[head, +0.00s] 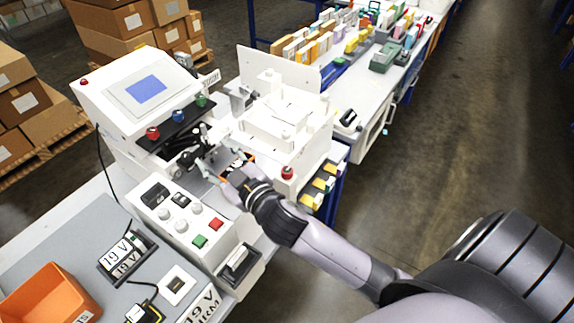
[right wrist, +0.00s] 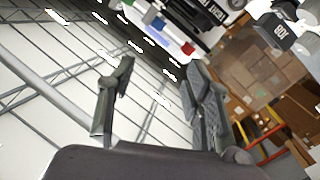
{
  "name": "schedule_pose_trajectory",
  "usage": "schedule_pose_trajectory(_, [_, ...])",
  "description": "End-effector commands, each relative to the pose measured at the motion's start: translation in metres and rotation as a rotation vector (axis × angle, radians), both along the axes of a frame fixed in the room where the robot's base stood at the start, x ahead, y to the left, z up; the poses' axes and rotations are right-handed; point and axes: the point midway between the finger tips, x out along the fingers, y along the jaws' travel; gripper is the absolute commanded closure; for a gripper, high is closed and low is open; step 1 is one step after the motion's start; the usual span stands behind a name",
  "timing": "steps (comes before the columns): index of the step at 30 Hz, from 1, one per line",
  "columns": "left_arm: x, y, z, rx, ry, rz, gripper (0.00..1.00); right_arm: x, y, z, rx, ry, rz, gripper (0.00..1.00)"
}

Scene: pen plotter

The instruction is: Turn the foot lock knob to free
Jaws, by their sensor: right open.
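A white plotter console (head: 125,85) stands at the upper left in the head view. Its front has a black strip with a red knob (head: 152,133) and a green knob (head: 201,100). I cannot tell which control is the foot lock knob; no label is readable. My right gripper (head: 204,150) is in front of this strip, close to the plotter's pale bed (head: 270,118). In the right wrist view the two dark fingers (right wrist: 160,95) stand wide apart with nothing between them. A red knob (right wrist: 188,48) shows above them there. My left gripper is not in view.
An orange bin (head: 48,300) and a 19 V unit (head: 122,258) lie on the near bench. Cartons (head: 125,30) are stacked behind. The floor at right (head: 450,130) is clear.

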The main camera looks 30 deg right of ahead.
Motion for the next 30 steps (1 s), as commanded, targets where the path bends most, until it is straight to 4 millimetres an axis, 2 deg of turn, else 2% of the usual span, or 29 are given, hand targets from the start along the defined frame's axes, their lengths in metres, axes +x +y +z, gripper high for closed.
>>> schedule_pose_trajectory(1, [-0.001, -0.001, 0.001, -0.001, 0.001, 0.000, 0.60, 0.011, 0.016, 0.035, -0.038, -0.128, 0.073, 0.54])
schedule_pose_trajectory(3, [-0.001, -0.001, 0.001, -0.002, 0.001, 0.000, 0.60, 0.016, 0.043, 0.075, -0.093, -0.290, 0.192, 0.54])
schedule_pose_trajectory(6, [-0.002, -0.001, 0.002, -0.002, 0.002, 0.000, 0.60, 0.010, 0.082, 0.118, -0.190, -0.486, 0.383, 0.54])
schedule_pose_trajectory(8, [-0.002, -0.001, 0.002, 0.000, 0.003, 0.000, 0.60, 0.001, 0.105, 0.134, -0.260, -0.584, 0.508, 0.54])
schedule_pose_trajectory(10, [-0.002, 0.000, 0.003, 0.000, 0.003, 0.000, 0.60, -0.011, 0.129, 0.142, -0.356, -0.671, 0.660, 0.54])
schedule_pose_trajectory(12, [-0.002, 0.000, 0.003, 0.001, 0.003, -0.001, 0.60, -0.024, 0.146, 0.142, -0.464, -0.730, 0.816, 0.54])
schedule_pose_trajectory(15, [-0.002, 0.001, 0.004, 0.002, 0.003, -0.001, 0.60, -0.038, 0.159, 0.125, -0.640, -0.756, 1.037, 0.54])
schedule_pose_trajectory(17, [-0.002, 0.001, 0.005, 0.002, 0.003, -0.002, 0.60, -0.043, 0.157, 0.109, -0.757, -0.737, 1.164, 0.54])
schedule_pose_trajectory(20, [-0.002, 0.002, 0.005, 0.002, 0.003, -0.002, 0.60, -0.044, 0.137, 0.079, -0.960, -0.643, 1.357, 0.54])
schedule_pose_trajectory(23, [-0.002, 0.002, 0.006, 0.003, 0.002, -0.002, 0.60, -0.037, 0.096, 0.051, -1.166, -0.468, 1.511, 0.54])
schedule_pose_trajectory(26, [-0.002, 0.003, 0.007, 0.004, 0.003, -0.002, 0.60, -0.025, 0.035, 0.034, -1.357, -0.218, 1.613, 0.54])
schedule_pose_trajectory(27, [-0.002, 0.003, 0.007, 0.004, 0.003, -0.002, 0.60, -0.021, 0.008, 0.031, -1.422, -0.104, 1.638, 0.54])
schedule_pose_trajectory(30, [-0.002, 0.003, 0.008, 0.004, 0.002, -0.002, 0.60, -0.014, -0.059, 0.035, -1.545, 0.185, 1.654, 0.54])
